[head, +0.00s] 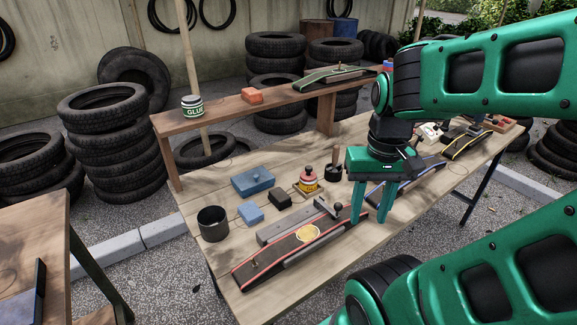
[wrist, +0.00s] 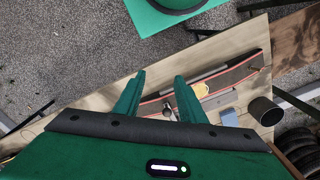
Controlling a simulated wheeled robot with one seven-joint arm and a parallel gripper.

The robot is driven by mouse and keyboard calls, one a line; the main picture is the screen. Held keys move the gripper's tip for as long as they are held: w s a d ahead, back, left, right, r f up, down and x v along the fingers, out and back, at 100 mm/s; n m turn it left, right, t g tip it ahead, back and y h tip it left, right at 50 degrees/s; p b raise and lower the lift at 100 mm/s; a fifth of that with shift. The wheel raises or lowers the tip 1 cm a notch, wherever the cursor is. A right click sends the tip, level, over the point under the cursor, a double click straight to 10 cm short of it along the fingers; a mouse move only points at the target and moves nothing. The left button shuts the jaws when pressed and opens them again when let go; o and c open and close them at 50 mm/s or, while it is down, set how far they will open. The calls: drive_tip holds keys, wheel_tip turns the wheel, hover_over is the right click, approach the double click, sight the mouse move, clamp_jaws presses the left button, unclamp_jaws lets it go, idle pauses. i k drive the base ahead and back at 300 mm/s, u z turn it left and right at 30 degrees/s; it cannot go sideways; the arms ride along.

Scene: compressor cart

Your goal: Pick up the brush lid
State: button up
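A small red-and-yellow tin (head: 308,181) stands on the workbench, with a dark piece on its top that may be the brush lid (head: 308,170). Its details are too small to be sure. A dark cup (head: 330,174) with a thin upright stick stands just right of it. My gripper (head: 371,217) points down over the bench, to the right of the tin and apart from it. Its two green fingers are spread with nothing between them. In the wrist view the open fingers (wrist: 157,82) also show, and I cannot make out the tin there.
A red-edged dark strip (head: 272,258) with a yellow disc (head: 308,234) lies along the front. A black cup (head: 212,223), blue box (head: 253,181) and dark block (head: 280,199) stand left. A raised wooden shelf (head: 225,110) with a glue can (head: 192,106) runs behind.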

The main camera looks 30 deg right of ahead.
sight(308, 175)
drive_tip(key=u, duration=0.95)
drive_tip(key=k, duration=1)
drive_tip(key=z, duration=0.9)
drive_tip(key=i, duration=1)
